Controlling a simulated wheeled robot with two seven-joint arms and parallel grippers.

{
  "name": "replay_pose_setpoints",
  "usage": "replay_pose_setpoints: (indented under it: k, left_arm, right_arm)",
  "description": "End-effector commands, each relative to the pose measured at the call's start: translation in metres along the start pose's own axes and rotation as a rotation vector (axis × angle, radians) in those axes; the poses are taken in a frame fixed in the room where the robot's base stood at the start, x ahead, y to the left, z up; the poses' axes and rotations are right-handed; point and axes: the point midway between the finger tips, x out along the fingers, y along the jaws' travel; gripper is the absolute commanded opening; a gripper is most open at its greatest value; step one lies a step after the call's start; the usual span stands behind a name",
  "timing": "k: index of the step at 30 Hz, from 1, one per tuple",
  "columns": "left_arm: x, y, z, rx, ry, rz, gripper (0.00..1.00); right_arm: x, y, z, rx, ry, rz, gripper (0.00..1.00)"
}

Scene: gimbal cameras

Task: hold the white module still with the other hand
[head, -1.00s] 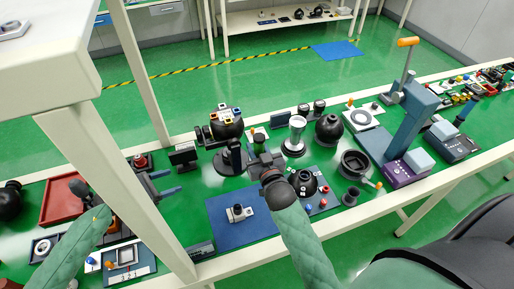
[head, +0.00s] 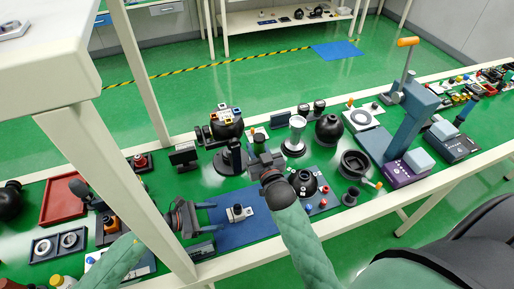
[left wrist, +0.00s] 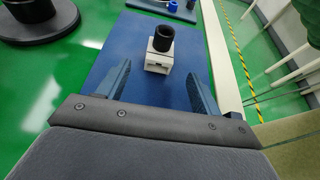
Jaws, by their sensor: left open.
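The white module (head: 239,213), a small white block with a black cylinder on it, sits on the blue mat (head: 226,234). In the left wrist view the module (left wrist: 158,65) stands upright ahead of my left gripper (left wrist: 160,88). That gripper is open, one finger toward each side of the module, not touching it. In the head view my left gripper (head: 213,217) is just left of the module. My right gripper (head: 259,158) is beyond and right of the module, above the mat's far edge; its fingers are too small to read.
A black ball device on a stand (head: 233,158) is behind the mat. A white post (head: 150,190) stands in front of my left arm. The mat around the module is clear.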

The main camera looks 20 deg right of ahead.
Motion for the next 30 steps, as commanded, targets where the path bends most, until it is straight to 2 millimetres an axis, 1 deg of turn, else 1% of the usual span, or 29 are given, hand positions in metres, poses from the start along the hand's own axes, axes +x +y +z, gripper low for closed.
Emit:
replay_pose_setpoints:
  k: [1, 9, 18, 24, 30]
  left_arm:
    - [0.007, 0.001, 0.0, 0.0, -0.001, 0.0, 0.65]
    - [0.039, 0.001, 0.001, -0.001, -0.001, 0.001, 0.65]
    - [0.072, 0.001, 0.0, -0.001, -0.001, 0.001, 0.65]
    - [0.084, 0.001, -0.001, 0.0, 0.001, 0.002, 0.65]
    - [0.087, 0.001, 0.0, -0.001, 0.001, 0.001, 0.65]
  right_arm:
    - [0.0, 0.0, -0.001, 0.0, 0.001, 0.0, 0.05]
    - [0.0, 0.0, -0.001, 0.0, 0.001, 0.0, 0.05]
    - [0.0, 0.0, -0.001, 0.0, 0.001, 0.0, 0.05]
    - [0.0, 0.0, -0.001, 0.0, 0.001, 0.0, 0.05]
    - [0.0, 0.0, -0.001, 0.0, 0.001, 0.0, 0.05]
